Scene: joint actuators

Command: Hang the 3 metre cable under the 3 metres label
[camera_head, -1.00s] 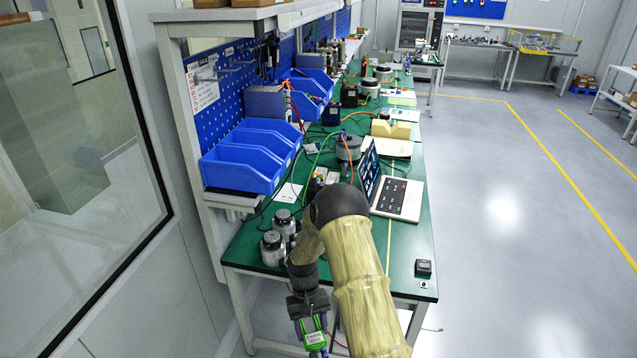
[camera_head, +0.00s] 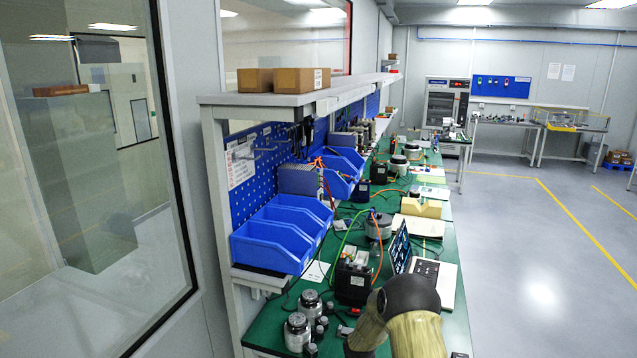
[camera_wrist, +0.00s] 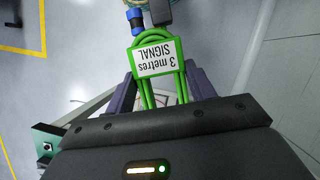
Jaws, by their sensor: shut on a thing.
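The green cable (camera_wrist: 182,88) shows in the wrist view with a white tag (camera_wrist: 157,57) reading "3 metres SIGNAL", upside down. My gripper (camera_wrist: 160,85) is shut on it, with its purple fingers on either side of the green strands. A blue connector (camera_wrist: 136,19) and a black connector (camera_wrist: 160,12) are at the cable's far end. A blue pegboard (camera_head: 252,187) with several hooks (camera_head: 266,152) and a white sheet (camera_head: 240,162) stands at the left of the bench. The sheet's writing is too small to read.
Blue bins (camera_head: 268,250) sit below the pegboard. Cardboard boxes (camera_head: 290,79) lie on the top shelf. A glass panel (camera_head: 90,200) is at left; open floor is at right.

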